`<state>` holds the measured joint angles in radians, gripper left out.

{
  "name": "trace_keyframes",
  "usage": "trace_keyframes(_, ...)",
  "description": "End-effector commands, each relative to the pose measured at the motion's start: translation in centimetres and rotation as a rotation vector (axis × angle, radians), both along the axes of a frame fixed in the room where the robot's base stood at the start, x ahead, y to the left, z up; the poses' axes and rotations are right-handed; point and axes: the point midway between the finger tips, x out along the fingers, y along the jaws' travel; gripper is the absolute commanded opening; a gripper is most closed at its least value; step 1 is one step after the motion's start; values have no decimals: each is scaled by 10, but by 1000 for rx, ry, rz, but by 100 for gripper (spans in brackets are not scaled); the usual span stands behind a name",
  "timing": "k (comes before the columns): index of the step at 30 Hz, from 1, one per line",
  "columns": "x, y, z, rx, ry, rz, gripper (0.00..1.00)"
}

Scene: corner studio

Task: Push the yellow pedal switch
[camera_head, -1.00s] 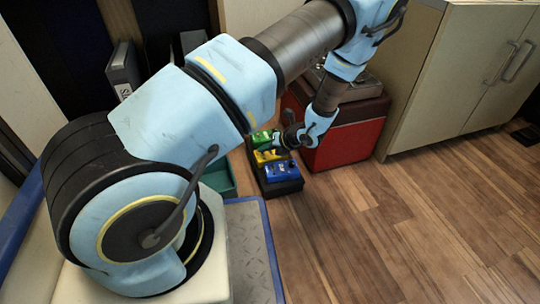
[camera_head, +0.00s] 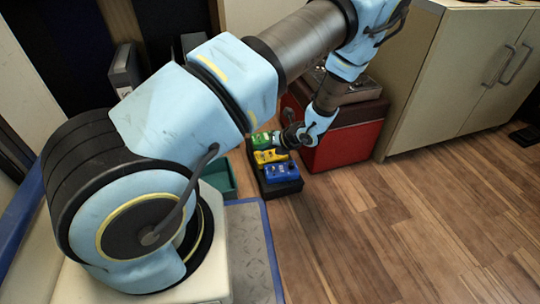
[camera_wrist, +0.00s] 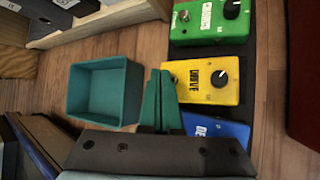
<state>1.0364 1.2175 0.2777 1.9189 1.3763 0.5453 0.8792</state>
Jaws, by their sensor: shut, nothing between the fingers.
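The yellow pedal (camera_head: 267,156) sits between a green pedal (camera_head: 260,139) and a blue pedal (camera_head: 282,172) on a dark board on the floor. In the wrist view the yellow pedal (camera_wrist: 205,80) shows a black knob and dark lettering. The green pedal (camera_wrist: 210,20) is above it and the blue pedal (camera_wrist: 215,130) is below it, partly hidden by my gripper. My gripper (camera_wrist: 160,75) is shut and empty, with its teal fingertips at the left edge of the yellow pedal. I cannot tell if they touch it. My gripper also shows in the head view (camera_head: 282,142).
A teal bin (camera_wrist: 104,92) stands left of the pedals. A red box (camera_head: 340,146) stands right of them, beside a beige cabinet (camera_head: 440,90). The wooden floor (camera_head: 400,220) to the lower right is clear.

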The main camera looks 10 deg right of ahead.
Motion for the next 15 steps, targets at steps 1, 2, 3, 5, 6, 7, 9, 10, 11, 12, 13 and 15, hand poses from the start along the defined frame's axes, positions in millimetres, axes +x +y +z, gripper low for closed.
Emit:
trace_keyframes(1,0,0,10,0,-1,-1,0)
trace_keyframes(2,0,0,13,0,-1,-1,0)
trace_keyframes(3,0,0,17,0,-1,-1,0)
trace_keyframes(5,0,0,23,0,-1,-1,0)
trace_keyframes(6,0,0,27,0,-1,-1,0)
trace_keyframes(7,0,0,30,0,-1,-1,0)
trace_keyframes(9,0,0,36,-1,0,-1,0)
trace_keyframes(10,0,0,39,-1,0,-1,0)
trace_keyframes(11,0,0,42,-1,0,-1,0)
trace_keyframes(12,0,0,46,-1,0,-1,0)
trace_keyframes(13,0,0,48,-1,0,-1,0)
trace_keyframes(15,0,0,53,0,0,0,0)
